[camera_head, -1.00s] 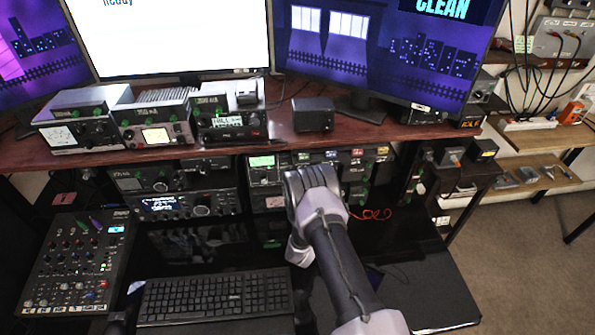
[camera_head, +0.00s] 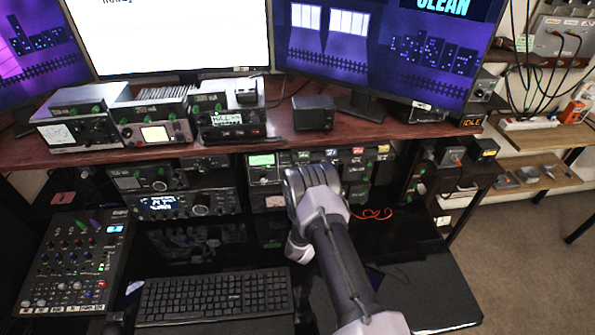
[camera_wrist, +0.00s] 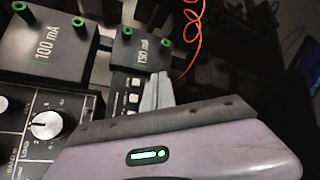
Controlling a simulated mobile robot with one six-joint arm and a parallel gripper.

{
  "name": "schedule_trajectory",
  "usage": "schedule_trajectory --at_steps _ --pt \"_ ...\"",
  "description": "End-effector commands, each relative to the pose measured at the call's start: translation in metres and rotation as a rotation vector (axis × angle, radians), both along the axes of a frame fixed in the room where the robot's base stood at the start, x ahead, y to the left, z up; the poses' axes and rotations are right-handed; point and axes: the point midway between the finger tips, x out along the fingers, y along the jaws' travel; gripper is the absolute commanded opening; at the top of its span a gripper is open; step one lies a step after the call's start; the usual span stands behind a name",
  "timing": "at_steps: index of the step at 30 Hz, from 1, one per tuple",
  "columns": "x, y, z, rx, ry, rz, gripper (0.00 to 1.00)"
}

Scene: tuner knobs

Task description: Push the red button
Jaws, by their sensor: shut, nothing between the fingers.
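My arm reaches forward to the equipment under the desk, its wrist at the middle of the head view. The fingers are hidden there. In the wrist view my gripper (camera_wrist: 157,90) shows as grey fingertips, shut and empty, beside a small panel with pale push keys (camera_wrist: 133,98). I cannot tell whether the tips touch it. No red button shows clearly in the wrist view. In the head view a small red spot (camera_head: 101,284) sits on the mixer (camera_head: 70,262) at lower left, away from my gripper; I cannot tell whether it is a button.
Black boxes marked 100 mA (camera_wrist: 48,52) and 150 mA (camera_wrist: 139,51) with green terminals stand close to my gripper. A red coiled cable (camera_head: 375,214) lies to the right. A keyboard (camera_head: 213,295) lies in front. The wooden desk shelf (camera_head: 360,132) overhangs the equipment.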

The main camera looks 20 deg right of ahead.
Motion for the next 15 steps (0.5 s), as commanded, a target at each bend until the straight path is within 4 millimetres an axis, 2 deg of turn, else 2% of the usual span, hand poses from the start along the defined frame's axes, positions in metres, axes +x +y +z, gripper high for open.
schedule_trajectory --at_steps 15 --pt "-0.0022 0.0008 0.0 0.0 0.002 0.001 0.0"
